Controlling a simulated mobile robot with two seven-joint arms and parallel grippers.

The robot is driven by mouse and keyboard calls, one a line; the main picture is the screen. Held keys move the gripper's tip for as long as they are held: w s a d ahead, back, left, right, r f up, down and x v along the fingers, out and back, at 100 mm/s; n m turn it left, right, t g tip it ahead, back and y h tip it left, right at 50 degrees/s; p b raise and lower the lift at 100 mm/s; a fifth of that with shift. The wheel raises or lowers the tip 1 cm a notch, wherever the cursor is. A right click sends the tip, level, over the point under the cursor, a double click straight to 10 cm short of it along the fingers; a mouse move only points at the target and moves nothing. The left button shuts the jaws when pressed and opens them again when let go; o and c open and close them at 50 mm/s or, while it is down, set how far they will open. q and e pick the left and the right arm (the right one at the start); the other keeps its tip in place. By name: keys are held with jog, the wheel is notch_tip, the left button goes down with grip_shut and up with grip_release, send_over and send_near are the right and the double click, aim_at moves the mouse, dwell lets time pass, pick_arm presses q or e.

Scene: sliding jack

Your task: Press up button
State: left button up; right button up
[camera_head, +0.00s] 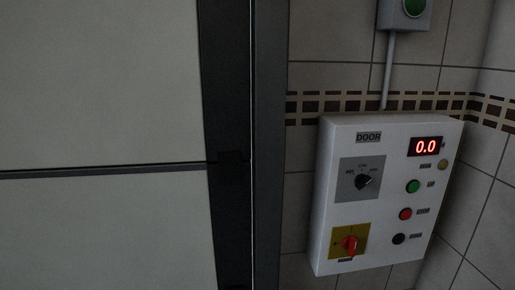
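A white control box (340,205) labelled DOOR is mounted on the tiled wall at the right. On its right side a green button (413,186) sits above a red button (405,214) and a black button (398,239). The small label beside the green button is too blurred to read surely. A red digital display (425,146) above them reads 0.0. Neither of my grippers shows in the head view, and nothing covers the buttons.
A large pale door panel (95,90) with a dark frame (270,150) fills the left. The box also bears a black selector knob (364,181), a red rotary switch (349,245) and a small yellow light (443,165). A grey box with a green button (414,6) is above.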

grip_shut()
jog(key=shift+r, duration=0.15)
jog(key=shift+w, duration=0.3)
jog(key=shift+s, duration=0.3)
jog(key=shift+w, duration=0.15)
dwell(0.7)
